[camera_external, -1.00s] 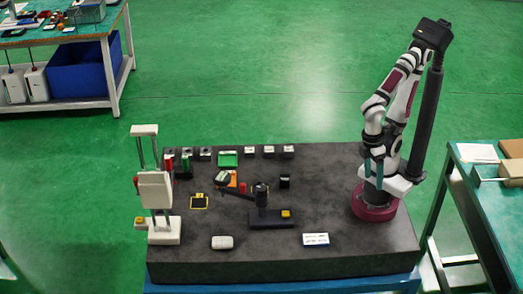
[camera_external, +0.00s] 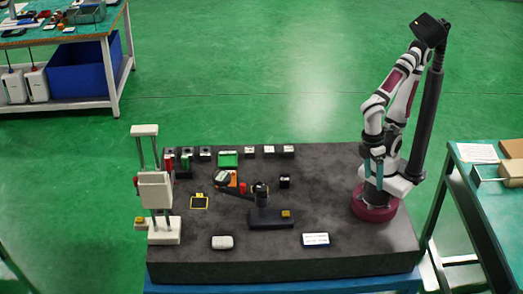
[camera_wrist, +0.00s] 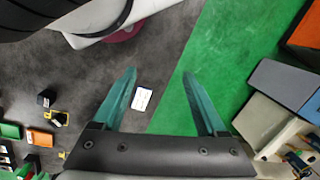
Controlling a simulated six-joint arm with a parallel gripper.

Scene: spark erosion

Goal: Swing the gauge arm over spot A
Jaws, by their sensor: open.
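The gauge stand (camera_external: 271,219) has a dark base with a yellow button and a black post (camera_external: 261,195) on the table's middle. My gripper (camera_external: 373,172) hangs at the right by my base, well away from the gauge arm. In the wrist view my gripper (camera_wrist: 160,100) has its teal fingers apart with nothing between them.
A white two-post machine (camera_external: 155,190) stands at the table's left edge. Several small blocks and a green block (camera_external: 228,160) line the back. A white card (camera_external: 315,240) and a white rounded item (camera_external: 222,242) lie in front. The dark table (camera_external: 335,190) is clear between stand and base.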

